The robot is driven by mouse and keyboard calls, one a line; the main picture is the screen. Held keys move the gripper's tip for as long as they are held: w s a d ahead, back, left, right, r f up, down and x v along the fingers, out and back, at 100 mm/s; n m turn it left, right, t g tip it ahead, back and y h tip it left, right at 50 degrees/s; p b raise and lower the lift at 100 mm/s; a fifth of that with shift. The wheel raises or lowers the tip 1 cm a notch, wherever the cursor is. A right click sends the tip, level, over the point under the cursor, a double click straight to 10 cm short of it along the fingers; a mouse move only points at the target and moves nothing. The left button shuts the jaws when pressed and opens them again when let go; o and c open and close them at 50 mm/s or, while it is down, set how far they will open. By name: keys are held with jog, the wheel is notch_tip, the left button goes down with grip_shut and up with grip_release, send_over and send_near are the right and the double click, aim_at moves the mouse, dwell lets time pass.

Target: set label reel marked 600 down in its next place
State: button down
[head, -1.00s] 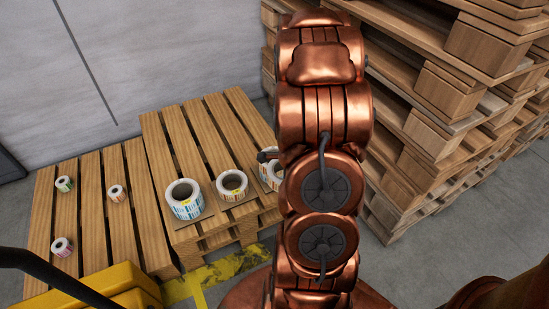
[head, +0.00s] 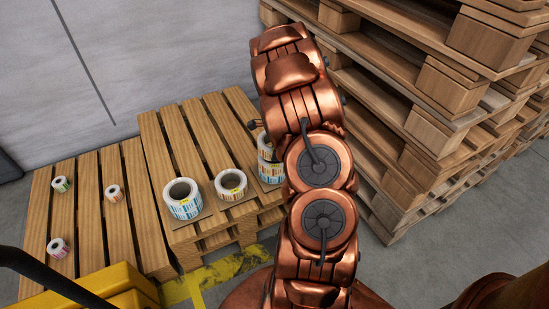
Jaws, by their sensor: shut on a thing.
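My gripper (head: 252,125) is mostly hidden behind my arm; only a dark finger part shows at the arm's left edge. It is shut on a label reel (head: 264,147), partly hidden by the arm, with a white and orange side. I cannot read its mark. This reel is right above another reel (head: 270,173) with a blue and orange side and a yellow tag. I cannot tell whether the two touch. Left of them, a larger blue-printed reel (head: 184,206) and an orange-printed reel (head: 231,193) stand on the higher pallet (head: 158,150).
Three small reels (head: 113,193) stand spread on the lower pallet (head: 90,220) at left. A tall pallet stack (head: 430,125) rises close on the right of my arm. A yellow case (head: 105,287) is at front left. The higher pallet's rear slats are bare.

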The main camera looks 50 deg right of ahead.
aim_at(275, 165)
jog(key=shift+w+d, duration=0.25)
jog(key=shift+w, duration=0.15)
jog(key=shift+w+f, duration=0.1)
jog(key=shift+f, duration=0.25)
notch_tip(275, 165, down, 3)
jog(key=shift+f+b, duration=0.1)
jog(key=shift+b, duration=0.6)
jog(key=shift+f+p, duration=0.2)
jog(key=shift+p, duration=0.15)
jog(key=c, duration=1)
grip_release()
jog(key=shift+f, duration=0.1)
